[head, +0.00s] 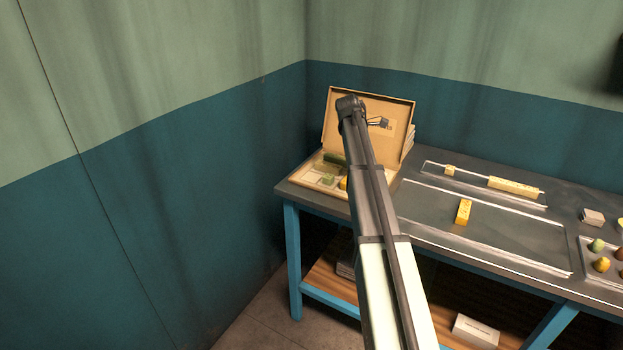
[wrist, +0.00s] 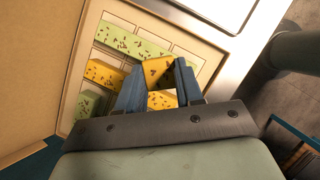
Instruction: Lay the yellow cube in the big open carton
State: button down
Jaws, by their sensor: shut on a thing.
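The big open carton (head: 323,184) stands at the table's left end, its lid (head: 385,101) raised at the back. Its compartments hold green and yellow pieces. In the wrist view my gripper (wrist: 160,78) is shut on a yellow cube (wrist: 158,69) with dark specks, held between two blue fingers over the carton's interior. Another yellow piece (wrist: 163,100) shows below it between the fingers, and a yellow piece (wrist: 104,74) lies left of them. Green pieces lie at upper left (wrist: 132,41) and lower left (wrist: 88,104). My arm hides the gripper in the head view.
On the table (head: 420,222) right of the carton are a small yellow cube (head: 450,170), a long yellow bar (head: 514,187) and a yellow block (head: 463,211).

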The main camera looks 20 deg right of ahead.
jog(key=w+a+m+g+y, duration=0.1)
jog(key=w+a+m, duration=0.2)
jog(key=w+a, duration=0.4)
jog(key=w+a+m+g, duration=0.1)
jog(key=w+a+m, duration=0.35)
jog(key=a, duration=0.55)
jog(key=shift+n, duration=0.35)
jog(key=shift+w+d+f, duration=0.1)
jog(key=shift+w+f, duration=0.05)
jog(key=shift+f, duration=1.8)
jog(key=shift+w+d+f, duration=0.1)
jog(key=shift+w+f, duration=0.05)
jog(key=shift+f, duration=1.75)
jog(key=shift+f, duration=0.1)
jog(key=c, duration=0.7)
grip_release()
